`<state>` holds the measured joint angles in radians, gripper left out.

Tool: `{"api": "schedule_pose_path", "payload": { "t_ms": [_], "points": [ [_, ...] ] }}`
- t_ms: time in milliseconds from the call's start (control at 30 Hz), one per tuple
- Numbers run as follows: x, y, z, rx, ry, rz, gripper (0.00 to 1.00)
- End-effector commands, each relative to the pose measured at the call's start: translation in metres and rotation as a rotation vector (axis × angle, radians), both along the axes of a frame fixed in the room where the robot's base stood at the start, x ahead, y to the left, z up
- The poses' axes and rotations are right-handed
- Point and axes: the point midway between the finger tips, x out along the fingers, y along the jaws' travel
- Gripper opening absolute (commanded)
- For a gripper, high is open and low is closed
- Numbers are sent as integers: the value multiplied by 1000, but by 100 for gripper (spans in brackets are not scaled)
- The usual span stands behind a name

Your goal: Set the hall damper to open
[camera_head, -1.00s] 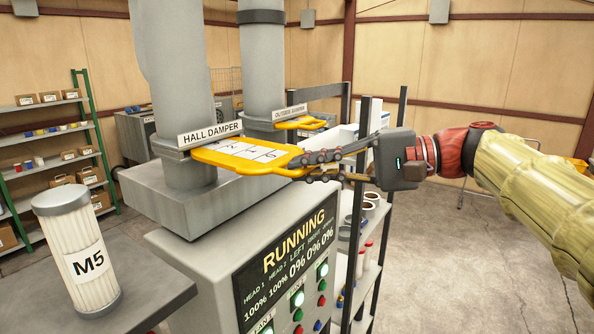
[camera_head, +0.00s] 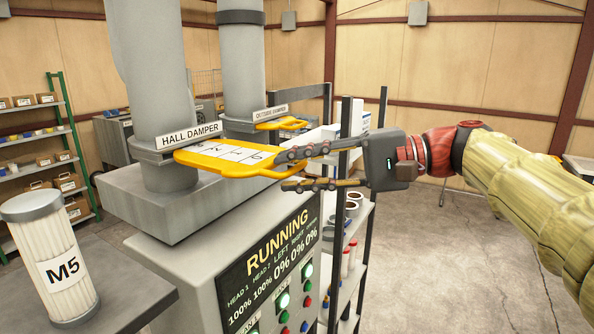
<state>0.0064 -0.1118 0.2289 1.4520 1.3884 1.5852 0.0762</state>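The hall damper (camera_head: 188,135) is a grey pipe collar with a "HALL DAMPER" label. Its yellow slide plate (camera_head: 182,159) sticks far out of the collar toward the right, with a white marked scale on top and a loop handle at its end. My gripper (camera_head: 283,172) is at the handle, coming from the right. Its two fingers are spread, one at the level of the handle and one lower, with a gap between them. The upper finger overlaps the handle in the picture; I cannot tell if it touches. Part of the handle is hidden behind that finger.
The outside damper (camera_head: 268,111) stands behind, with its short yellow handle (camera_head: 285,124) near its collar. Below is a control panel (camera_head: 270,265) reading "RUNNING", with lights and buttons. A white M5 filter cylinder (camera_head: 52,262) stands at left. A shelf rack (camera_head: 365,205) stands behind my gripper.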

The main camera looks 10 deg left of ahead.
Motion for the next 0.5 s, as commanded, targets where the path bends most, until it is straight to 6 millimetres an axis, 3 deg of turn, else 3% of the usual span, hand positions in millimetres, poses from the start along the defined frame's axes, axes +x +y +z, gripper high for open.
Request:
{"api": "schedule_pose_path", "payload": {
  "t_ms": [267, 500],
  "points": [
    [0, -4, 2, 1, -1, -2, 27],
    [2, -42, 8, 2, -1, -6, 27]
  ]
}}
